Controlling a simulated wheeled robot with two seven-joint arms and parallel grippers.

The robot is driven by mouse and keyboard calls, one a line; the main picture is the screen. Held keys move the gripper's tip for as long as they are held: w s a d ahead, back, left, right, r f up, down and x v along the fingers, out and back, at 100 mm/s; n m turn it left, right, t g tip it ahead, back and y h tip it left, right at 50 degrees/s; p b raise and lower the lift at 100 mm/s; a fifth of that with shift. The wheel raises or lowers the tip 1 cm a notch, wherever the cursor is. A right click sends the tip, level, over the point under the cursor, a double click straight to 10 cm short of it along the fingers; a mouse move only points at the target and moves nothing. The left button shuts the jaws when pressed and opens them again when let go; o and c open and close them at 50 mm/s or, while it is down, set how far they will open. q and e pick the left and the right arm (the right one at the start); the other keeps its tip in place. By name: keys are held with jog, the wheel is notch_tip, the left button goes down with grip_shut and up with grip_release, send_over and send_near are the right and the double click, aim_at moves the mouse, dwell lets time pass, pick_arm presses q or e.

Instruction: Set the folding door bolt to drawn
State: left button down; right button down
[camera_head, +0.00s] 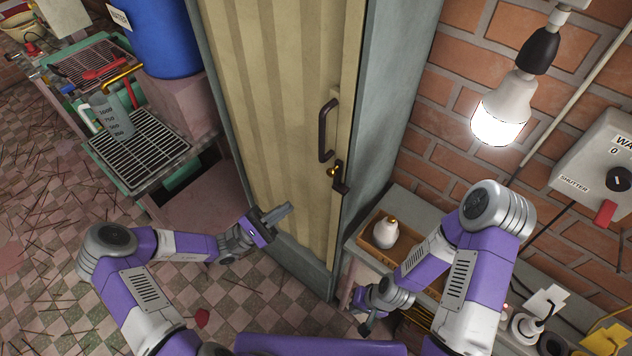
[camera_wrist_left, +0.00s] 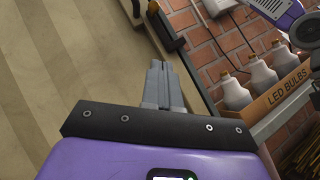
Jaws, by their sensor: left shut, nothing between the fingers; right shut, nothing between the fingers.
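The folding door (camera_head: 285,120) is a tall cream striped panel in a grey frame, and it looks closed. A dark vertical handle (camera_head: 327,130) is on its right edge. Just below the handle is the bolt (camera_head: 338,175), dark with a small brass knob. In the left wrist view the bolt (camera_wrist_left: 168,32) shows at the top, beyond the fingertips. I cannot tell its setting. My left gripper (camera_head: 280,211) is shut and empty, in front of the door, lower and left of the bolt. My right gripper (camera_head: 366,327) is shut and empty, low beside the shelf on the right.
A shelf right of the door holds a box of LED bulbs (camera_wrist_left: 282,92). A lit bulb (camera_head: 500,112) hangs by the brick wall, near a grey shutter switch box (camera_head: 603,165). At left are a blue barrel (camera_head: 160,38) and a rack (camera_head: 140,148) with a measuring jug (camera_head: 112,115).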

pick_arm(q)
jog(key=t, duration=0.1)
send_near(335, 169)
jog(key=w+d+r, duration=0.1)
jog(key=w+d, duration=0.2)
jog(key=shift+s+d+r+p, duration=0.3)
jog(key=shift+s+d+r, duration=0.05)
jog(key=shift+r, duration=0.1)
jog(key=shift+r, duration=0.1)
notch_tip(335, 169, up, 2)
jog(key=p, duration=0.3)
jog(key=shift+r, duration=0.2)
